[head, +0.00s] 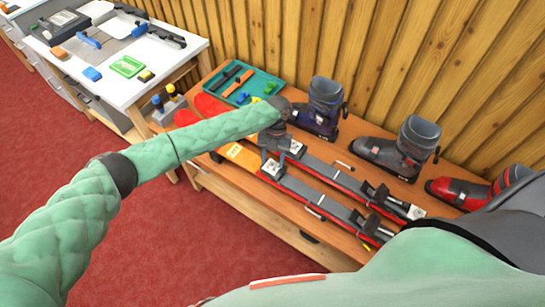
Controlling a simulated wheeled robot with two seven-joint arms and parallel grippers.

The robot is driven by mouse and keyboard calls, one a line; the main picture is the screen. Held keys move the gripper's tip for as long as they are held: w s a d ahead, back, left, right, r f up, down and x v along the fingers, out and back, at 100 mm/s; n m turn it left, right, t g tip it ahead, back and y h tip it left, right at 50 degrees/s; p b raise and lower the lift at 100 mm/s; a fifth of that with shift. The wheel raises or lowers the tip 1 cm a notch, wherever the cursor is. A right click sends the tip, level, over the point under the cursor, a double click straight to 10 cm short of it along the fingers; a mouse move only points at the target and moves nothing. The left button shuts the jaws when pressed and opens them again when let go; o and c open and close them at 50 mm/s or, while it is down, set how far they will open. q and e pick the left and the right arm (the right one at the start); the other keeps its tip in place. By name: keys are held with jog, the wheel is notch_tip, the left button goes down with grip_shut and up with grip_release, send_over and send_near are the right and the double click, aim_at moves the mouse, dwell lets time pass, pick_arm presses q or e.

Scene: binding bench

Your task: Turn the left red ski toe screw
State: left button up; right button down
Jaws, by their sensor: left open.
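Two red-edged skis lie side by side on the wooden bench, running from the upper left to the lower right. The nearer ski (315,198) has an orange section near its front; the farther ski (335,176) lies behind it. The nearer ski's toe piece (272,169) has a pale square plate, and the farther one's toe piece (297,149) looks alike. My left gripper (274,157) points down, open, just above the nearer toe piece. I cannot tell whether it touches. The toe screws are too small to make out. My right gripper is out of view.
Behind the skis stand a blue boot (322,105), a grey boot (405,150) and a red-black boot (465,190). A teal tray (272,87) with tools lies behind my left forearm. A white-topped workbench (115,85) stands at left. Wooden boards close the back.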

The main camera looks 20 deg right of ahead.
pick_arm(q)
jog(key=shift+f, duration=0.2)
jog(key=c, duration=1)
